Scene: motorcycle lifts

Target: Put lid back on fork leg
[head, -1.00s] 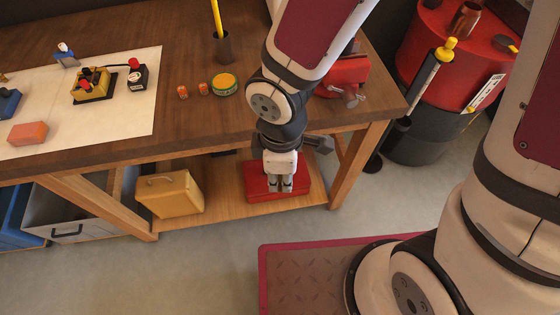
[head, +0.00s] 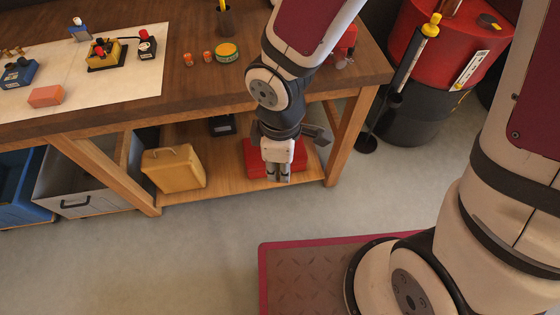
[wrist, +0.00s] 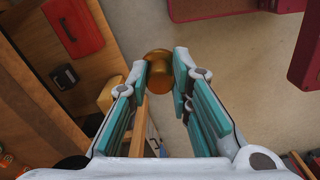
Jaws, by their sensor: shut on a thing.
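My gripper (head: 278,176) points down in front of the bench's lower shelf in the head view. In the wrist view my gripper (wrist: 160,75) has its teal-padded fingers closed about a gold-brown rounded piece, which looks like the lid (wrist: 158,62). The fingers hide part of it, and it cannot be made out in the head view. A slim tube with a yellow top, apparently the fork leg (head: 414,60), leans slightly beside the red drum at the right of the head view. Its lower end is at a black floor base. My gripper is well to its left.
The wooden bench (head: 215,85) fills the back left, with small items on top. A red box (head: 258,160) and a yellow case (head: 173,168) sit on its shelf. The red drum (head: 478,50) stands beyond the tube. Open floor (head: 215,240) lies in front.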

